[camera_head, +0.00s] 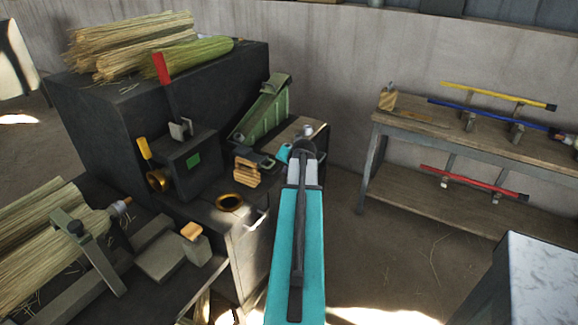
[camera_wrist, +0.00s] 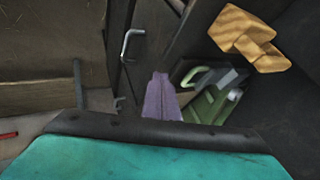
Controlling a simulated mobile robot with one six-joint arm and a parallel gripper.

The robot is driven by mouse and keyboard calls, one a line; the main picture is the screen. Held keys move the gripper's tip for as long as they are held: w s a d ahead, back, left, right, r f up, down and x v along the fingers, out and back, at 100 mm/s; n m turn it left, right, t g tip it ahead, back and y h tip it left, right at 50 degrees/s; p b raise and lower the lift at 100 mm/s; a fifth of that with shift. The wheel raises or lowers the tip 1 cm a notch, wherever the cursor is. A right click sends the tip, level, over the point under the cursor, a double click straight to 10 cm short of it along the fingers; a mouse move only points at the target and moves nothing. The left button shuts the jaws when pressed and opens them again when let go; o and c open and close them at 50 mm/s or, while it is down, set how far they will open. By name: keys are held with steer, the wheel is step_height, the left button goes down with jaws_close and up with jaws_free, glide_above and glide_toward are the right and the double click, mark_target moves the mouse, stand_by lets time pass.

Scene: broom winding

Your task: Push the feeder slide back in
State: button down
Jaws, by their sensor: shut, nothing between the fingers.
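A green ribbed feeder (camera_head: 262,112) slopes on the machine bench, behind and left of my arm's end. The same green part (camera_wrist: 212,104) shows in the wrist view, with a pale green handle-like loop (camera_wrist: 194,76) beside it. I cannot tell how far the slide stands out. My gripper is mostly hidden behind my teal arm in the head view. In the wrist view its narrow purple-grey fingers (camera_wrist: 160,80) are together and empty, to the left of the green part. Whether they touch the loop is unclear.
A wooden block (camera_head: 247,173), also in the wrist view (camera_wrist: 246,38), sits near a brass ring (camera_head: 229,202). A red lever (camera_head: 161,67) rises from the dark machine. A metal handle (camera_wrist: 131,44) projects nearby. Broom racks (camera_head: 470,125) stand right, beyond open floor.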

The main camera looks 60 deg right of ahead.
steer(key=w, duration=0.1)
steer(key=w+p, duration=0.1)
steer(key=w+d+f, duration=0.1)
steer(key=shift+w+f, duration=0.1)
steer(key=shift+w, duration=0.05)
steer(key=shift+w+p, duration=0.45)
steer(key=shift+w, duration=0.4)
steer(key=shift+d, duration=0.1)
